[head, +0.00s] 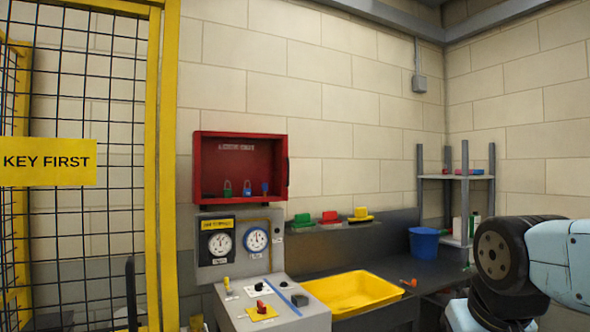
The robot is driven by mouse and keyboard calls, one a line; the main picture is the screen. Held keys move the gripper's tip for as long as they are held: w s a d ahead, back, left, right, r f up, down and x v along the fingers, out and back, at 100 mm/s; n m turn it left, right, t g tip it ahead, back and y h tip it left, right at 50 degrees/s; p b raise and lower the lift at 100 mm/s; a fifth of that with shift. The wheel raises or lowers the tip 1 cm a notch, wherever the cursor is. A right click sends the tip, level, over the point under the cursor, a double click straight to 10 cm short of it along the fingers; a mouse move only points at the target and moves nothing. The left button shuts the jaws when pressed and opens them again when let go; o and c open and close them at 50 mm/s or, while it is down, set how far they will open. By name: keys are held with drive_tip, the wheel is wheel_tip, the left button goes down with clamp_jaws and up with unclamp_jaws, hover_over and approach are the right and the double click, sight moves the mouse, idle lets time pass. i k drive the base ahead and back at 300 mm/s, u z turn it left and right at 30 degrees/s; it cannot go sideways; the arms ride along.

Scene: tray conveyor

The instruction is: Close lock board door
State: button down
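The lock board is a red wall cabinet (239,136) mounted left of centre above the control panel. Its front is open and its dark red inside shows. My arm shows at the lower right, well apart from the cabinet. My gripper's fingers are not in view.
A grey panel with gauges (238,240) and a control console (268,308) stand below the cabinet. A yellow tray (353,292), a blue bucket (424,243) and a shelf rack (456,178) are to the right. A yellow-framed mesh fence (160,190) stands left.

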sight(198, 134)
drive_tip(key=z, duration=0.3)
drive_tip(key=i, duration=1.7)
drive_tip(key=u, duration=0.65)
drive_tip(key=k, duration=0.9)
drive_tip(key=u, duration=0.15)
drive_tip(key=i, duration=0.9)
drive_tip(key=z, duration=0.1)
